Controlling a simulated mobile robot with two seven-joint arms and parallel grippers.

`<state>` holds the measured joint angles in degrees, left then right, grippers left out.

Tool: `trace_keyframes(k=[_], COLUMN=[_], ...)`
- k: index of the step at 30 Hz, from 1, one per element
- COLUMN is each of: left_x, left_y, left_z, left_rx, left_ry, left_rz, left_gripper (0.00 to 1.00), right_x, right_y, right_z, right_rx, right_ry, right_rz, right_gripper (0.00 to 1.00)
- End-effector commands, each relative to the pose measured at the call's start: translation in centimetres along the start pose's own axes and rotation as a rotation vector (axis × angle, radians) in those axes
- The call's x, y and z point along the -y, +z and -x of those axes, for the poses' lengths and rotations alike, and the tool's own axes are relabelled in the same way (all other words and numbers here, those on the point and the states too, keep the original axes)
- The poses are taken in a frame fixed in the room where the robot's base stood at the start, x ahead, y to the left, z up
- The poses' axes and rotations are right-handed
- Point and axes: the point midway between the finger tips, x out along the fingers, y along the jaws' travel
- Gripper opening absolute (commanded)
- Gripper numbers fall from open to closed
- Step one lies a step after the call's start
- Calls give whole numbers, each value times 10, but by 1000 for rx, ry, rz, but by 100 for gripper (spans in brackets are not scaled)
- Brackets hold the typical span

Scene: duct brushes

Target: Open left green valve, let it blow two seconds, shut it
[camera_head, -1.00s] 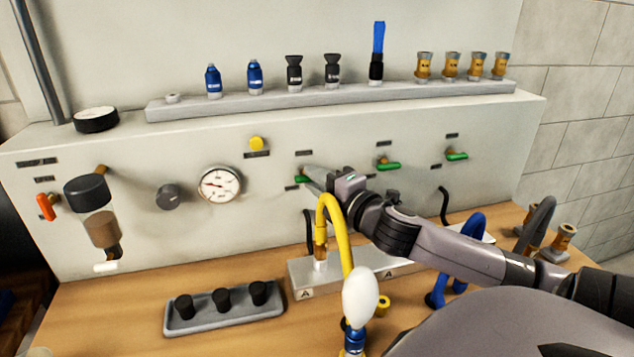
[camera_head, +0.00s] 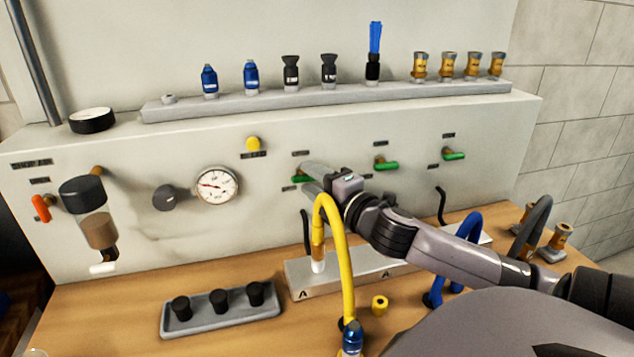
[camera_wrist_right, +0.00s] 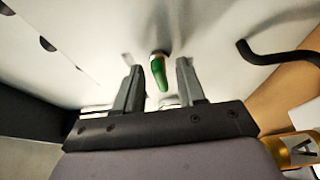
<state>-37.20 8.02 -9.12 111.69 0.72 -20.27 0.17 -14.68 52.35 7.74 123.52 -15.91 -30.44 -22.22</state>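The left green valve (camera_head: 298,180) is on the grey panel, right of the round gauge; my right gripper partly hides it in the head view. In the right wrist view its green handle (camera_wrist_right: 160,74) lies between my right gripper's (camera_wrist_right: 161,82) two fingers, with a gap on each side. My right gripper (camera_head: 308,180) is open at the panel. The yellow hose (camera_head: 346,262) arches in front of it and ends low at a blue nozzle (camera_head: 352,338). My left gripper is not in view.
Two more green valves, the middle one (camera_head: 386,165) and the right one (camera_head: 454,156), sit further right. A grey block (camera_head: 305,283) marked A stands below. A tray (camera_head: 222,318) with black caps and a small yellow ring (camera_head: 380,303) are on the bench.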

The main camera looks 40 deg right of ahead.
Motion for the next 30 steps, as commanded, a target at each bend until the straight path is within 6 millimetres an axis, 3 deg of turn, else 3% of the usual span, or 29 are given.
trace_keyframes(k=[5,21,30], left_x=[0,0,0], left_y=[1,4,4], left_z=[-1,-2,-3], left_rx=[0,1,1], left_ry=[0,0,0], left_rz=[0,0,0], left_gripper=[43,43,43], right_x=[1,1,0], right_y=[0,0,0], right_z=[8,62,71], right_rx=[0,0,0], right_ry=[-2,-2,0], right_rz=[0,-3,0], right_gripper=[39,39,39])
